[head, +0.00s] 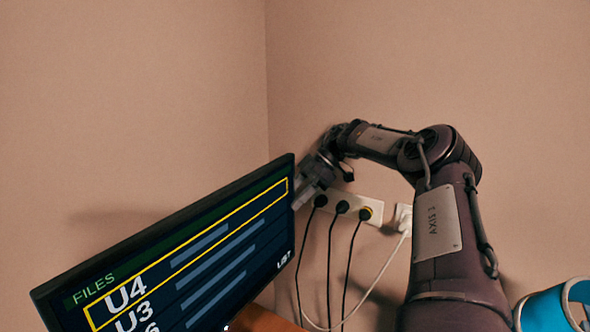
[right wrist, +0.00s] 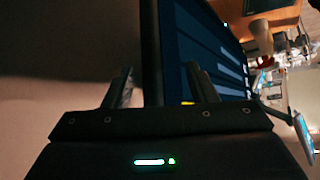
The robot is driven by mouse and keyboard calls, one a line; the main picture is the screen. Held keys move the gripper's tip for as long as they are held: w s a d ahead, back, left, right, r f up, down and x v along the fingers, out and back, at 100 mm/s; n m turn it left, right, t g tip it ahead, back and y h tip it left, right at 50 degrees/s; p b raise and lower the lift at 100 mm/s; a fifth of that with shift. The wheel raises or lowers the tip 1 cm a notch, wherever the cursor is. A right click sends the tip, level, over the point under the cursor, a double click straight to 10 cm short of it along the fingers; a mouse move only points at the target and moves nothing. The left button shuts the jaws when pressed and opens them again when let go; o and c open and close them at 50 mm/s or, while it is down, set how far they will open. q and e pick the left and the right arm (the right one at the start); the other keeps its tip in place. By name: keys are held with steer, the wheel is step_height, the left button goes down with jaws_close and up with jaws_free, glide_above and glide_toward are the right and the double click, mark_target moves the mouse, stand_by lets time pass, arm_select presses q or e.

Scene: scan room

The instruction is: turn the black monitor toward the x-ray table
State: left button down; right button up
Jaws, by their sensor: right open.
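The black monitor (head: 190,262) stands at the lower left of the head view, its lit screen showing a FILES list with a yellow-framed row. My right gripper (head: 304,192) is at the monitor's upper right edge. In the right wrist view, the open fingers of my right gripper (right wrist: 160,78) lie on either side of the edge of the monitor (right wrist: 152,45), one by the back and one in front of the screen. I cannot tell whether either finger touches it. My left gripper is out of view. I cannot make out the x-ray table.
A white power strip (head: 345,208) with black plugs and hanging cables is on the wall behind my right arm. An orange-brown surface (head: 262,320) shows below the monitor. A blue and white object (head: 556,308) is at the lower right. Bare walls meet in a corner behind.

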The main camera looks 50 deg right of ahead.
step_height(320, 180, up, 12)
steer(key=shift+a+f+b, duration=0.1)
steer(key=shift+f+b, duration=0.05)
steer(key=shift+b, duration=0.45)
step_height(320, 180, up, 8)
steer(key=p, duration=0.3)
glide_above(292, 154)
steer(key=shift+s+d, duration=0.2)
steer(key=shift+s, duration=0.05)
